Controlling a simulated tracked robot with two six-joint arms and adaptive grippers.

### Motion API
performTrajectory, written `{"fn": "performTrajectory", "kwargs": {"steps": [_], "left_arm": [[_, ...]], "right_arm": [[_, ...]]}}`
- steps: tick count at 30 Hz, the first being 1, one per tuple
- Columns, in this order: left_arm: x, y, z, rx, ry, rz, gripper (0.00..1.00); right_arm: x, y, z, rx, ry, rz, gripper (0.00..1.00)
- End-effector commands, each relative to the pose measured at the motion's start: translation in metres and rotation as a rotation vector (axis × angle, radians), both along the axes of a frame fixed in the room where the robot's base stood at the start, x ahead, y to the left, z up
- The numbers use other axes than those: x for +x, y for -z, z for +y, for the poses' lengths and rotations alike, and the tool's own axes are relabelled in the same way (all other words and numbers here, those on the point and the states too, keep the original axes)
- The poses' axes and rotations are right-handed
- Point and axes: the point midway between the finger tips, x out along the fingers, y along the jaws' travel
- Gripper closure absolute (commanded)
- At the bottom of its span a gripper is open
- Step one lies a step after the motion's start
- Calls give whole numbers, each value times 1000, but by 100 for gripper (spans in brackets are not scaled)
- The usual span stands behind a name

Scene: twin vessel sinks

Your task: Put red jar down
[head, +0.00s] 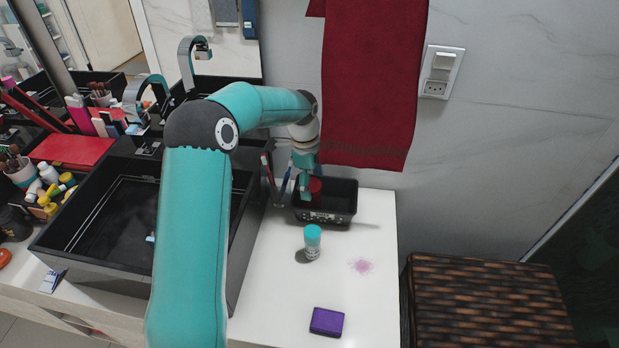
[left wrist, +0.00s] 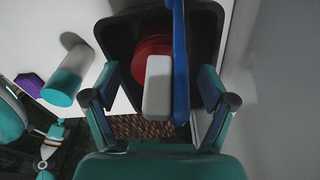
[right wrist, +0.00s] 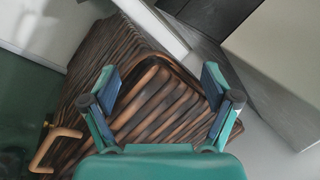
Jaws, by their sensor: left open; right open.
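The red jar (head: 316,185) stands in a small black bin (head: 340,217) against the wall at the back of the white counter. In the left wrist view the red jar (left wrist: 152,52) shows inside the black bin (left wrist: 122,30), partly hidden by a white piece and a blue bar. My left gripper (head: 303,183) is over the bin at the jar. In its wrist view its fingers (left wrist: 158,90) are spread wide and apart from the jar. My right gripper (right wrist: 158,78) is open and empty above a brown woven hamper (right wrist: 150,105), outside the head view.
A teal-capped white bottle (head: 312,243) and a purple box (head: 327,321) stand on the white counter (head: 375,290). A black sink (head: 105,225) lies left. A red towel (head: 372,85) hangs just above the bin. The counter's right part is mostly clear.

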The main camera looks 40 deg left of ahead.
Motion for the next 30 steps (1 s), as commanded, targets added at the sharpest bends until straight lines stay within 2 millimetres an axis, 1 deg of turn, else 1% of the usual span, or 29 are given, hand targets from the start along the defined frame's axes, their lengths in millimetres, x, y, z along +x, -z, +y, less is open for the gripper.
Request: {"fn": "performTrajectory", "kwargs": {"steps": [2,6,8,18,21,25,30], "left_arm": [[0,-4,0,0,0,-1,16],[0,-18,0,1,0,-2,16],[1,-25,2,2,-1,-5,16],[-2,-95,9,2,0,-5,16],[-3,-111,11,1,1,-4,16],[-4,-125,13,0,0,-1,16],[-5,-131,14,0,0,0,16]], "right_arm": [[0,-3,0,0,0,0,13],[0,-11,0,0,0,0,13],[0,-7,0,0,0,0,13],[0,-5,0,0,0,0,13],[0,-6,0,0,0,0,13],[0,-7,0,0,0,0,13],[0,-7,0,0,0,0,13]]}}
